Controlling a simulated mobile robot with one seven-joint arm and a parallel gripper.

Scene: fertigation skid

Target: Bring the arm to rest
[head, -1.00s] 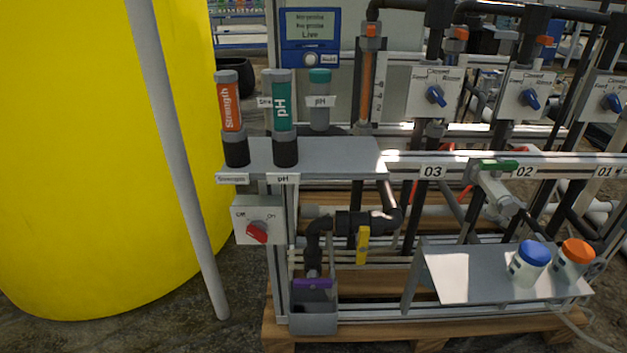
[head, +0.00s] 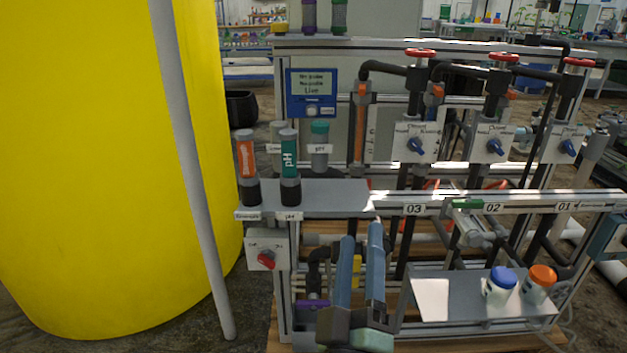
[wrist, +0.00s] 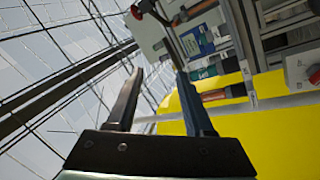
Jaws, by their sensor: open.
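My gripper (head: 361,234) shows at the bottom middle of the head view, its two long fingers pointing up and standing apart. It is empty. It stands in front of the skid's lower pipework and hides part of the yellow-handled valve (head: 357,268) and the pipe there. In the wrist view my gripper (wrist: 159,72) is also open, with nothing between the fingers. Beyond them are the glazed roof frame, the yellow tank (wrist: 245,130) and the blue display box (wrist: 197,42). I cannot tell the exact gap between my gripper and the pipework.
The tank (head: 90,180) and a grey pole (head: 190,170) stand left. The strength (head: 246,157) and pH (head: 289,158) probes stand on the shelf (head: 335,197). Blue-capped (head: 499,286) and orange-capped (head: 538,286) bottles stand on the lower right tray (head: 432,300).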

